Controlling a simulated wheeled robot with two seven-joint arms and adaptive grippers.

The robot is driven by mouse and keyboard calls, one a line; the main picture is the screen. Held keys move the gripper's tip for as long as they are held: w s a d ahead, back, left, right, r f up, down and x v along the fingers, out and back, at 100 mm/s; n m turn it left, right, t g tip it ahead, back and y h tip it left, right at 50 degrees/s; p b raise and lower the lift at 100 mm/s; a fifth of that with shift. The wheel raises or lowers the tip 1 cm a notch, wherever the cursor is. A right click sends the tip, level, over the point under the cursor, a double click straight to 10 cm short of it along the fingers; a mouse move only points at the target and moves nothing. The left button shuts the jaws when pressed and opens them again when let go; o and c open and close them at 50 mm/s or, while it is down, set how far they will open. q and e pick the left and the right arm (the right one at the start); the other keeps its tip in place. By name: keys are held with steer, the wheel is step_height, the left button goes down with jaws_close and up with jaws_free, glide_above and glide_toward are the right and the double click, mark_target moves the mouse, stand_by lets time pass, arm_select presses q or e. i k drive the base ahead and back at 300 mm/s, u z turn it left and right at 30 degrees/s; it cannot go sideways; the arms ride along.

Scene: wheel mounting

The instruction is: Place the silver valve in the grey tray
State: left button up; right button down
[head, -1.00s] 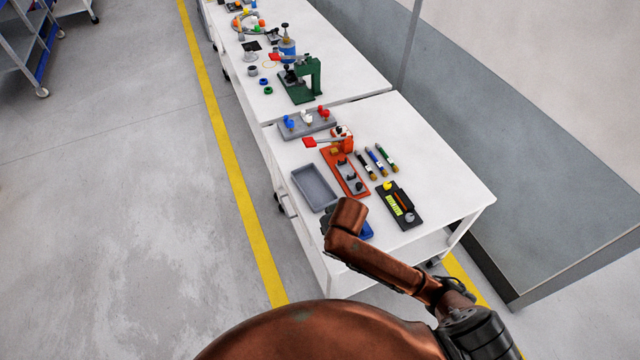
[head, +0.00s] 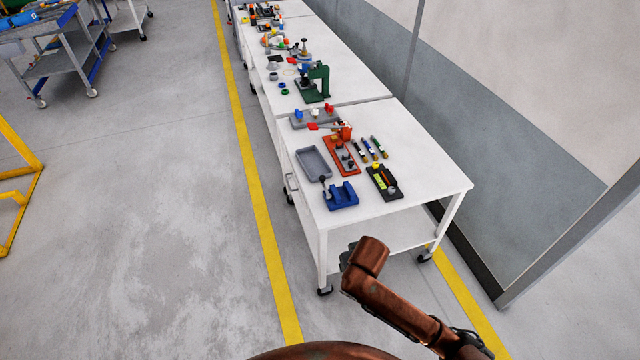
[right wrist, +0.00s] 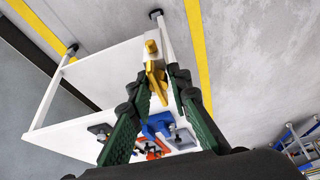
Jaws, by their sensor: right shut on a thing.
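My right gripper (right wrist: 159,84) is shut on a gold-coloured part (right wrist: 153,74) with a round stub, seen between its green fingers in the right wrist view. In the head view my right arm is in front of the table's near edge, and its dark gripper (head: 348,254) is mostly hidden behind the wrist. The grey tray (head: 314,163) lies on the near table's left side and looks empty. I cannot make out a clearly silver valve. My left gripper is not in view.
On the white table (head: 420,180) a blue fixture (head: 341,197) stands in front of the tray. A red-orange fixture (head: 341,157), several pens and a black device (head: 384,183) lie to the right. A green press (head: 316,87) stands further back.

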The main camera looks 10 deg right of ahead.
mark_target(313, 165)
steer(key=u, duration=0.6)
steer(key=i, duration=0.55)
steer(key=u, duration=0.6)
steer(key=i, duration=1.6)
steer(key=z, duration=0.8)
steer(key=i, duration=0.8)
steer(key=z, duration=1.3)
steer(key=i, duration=0.35)
steer(key=z, duration=0.3)
